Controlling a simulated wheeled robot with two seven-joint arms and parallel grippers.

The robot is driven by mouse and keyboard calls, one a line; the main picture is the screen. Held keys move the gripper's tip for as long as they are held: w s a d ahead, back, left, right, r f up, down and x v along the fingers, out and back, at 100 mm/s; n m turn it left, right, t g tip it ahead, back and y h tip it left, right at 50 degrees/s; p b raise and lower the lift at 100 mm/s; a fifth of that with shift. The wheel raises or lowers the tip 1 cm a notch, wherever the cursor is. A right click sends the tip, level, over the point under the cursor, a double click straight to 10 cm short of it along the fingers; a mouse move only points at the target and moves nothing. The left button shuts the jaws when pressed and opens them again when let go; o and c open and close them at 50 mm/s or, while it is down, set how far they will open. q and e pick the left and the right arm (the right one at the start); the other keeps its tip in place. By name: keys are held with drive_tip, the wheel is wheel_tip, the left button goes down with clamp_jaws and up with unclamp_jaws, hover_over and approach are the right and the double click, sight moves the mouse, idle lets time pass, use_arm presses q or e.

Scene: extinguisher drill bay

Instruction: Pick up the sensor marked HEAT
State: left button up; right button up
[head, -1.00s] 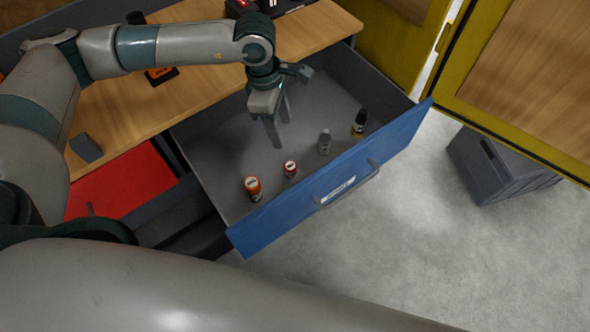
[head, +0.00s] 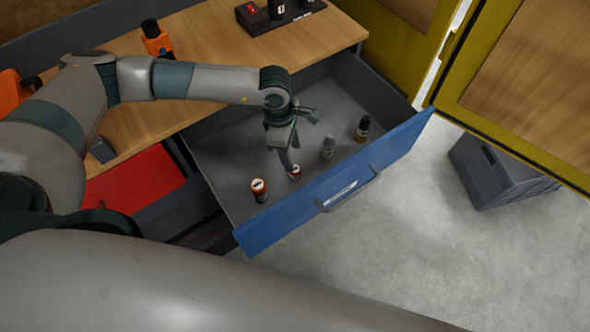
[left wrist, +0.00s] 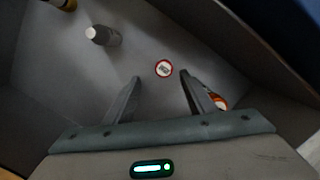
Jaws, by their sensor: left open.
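Several small sensors stand in the open drawer (head: 225,165). One has a white top with a red ring (head: 296,172); in the left wrist view its round labelled top (left wrist: 164,68) shows just beyond and between my fingertips. An orange one with a white top (head: 259,190) also shows in the left wrist view (left wrist: 217,100), beside a finger. A grey one (head: 328,147) and a black one with a yellowish band (head: 362,129) stand farther right. I cannot read HEAT on any. My left gripper (head: 289,164) is open and empty, over the red-ringed sensor. My right gripper is out of view.
The blue drawer front (head: 340,186) with its handle bounds the sensors on the near side. A wooden worktop (head: 215,50) lies behind, holding a dark block (head: 284,14) and an orange-and-black item (head: 156,40). A grey bin (head: 500,170) stands on the floor at right.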

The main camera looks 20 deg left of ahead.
sight(296, 167)
use_arm(q)
drive_tip(key=shift+d+f+p, duration=0.15)
drive_tip(key=shift+f+p, duration=0.05)
drive_tip(key=shift+f, duration=0.65)
drive_tip(key=shift+d+f+p, duration=0.1)
drive_tip(key=shift+f+p, duration=0.05)
drive_tip(key=shift+f, duration=0.65)
drive_tip(key=shift+s+d+f+p, duration=0.1)
drive_tip(key=shift+s+f+p, duration=0.15)
drive_tip(key=shift+f+p, duration=0.5)
drive_tip(key=f, duration=0.1)
drive_tip(key=f+p, duration=0.1)
drive_tip(key=shift+s+d+f, duration=0.15)
drive_tip(key=shift+d+f, duration=0.05)
drive_tip(key=shift+f, duration=0.15)
drive_tip(key=shift+f+p, duration=0.3)
drive_tip(key=shift+f, duration=0.1)
drive_tip(key=c, duration=1.2)
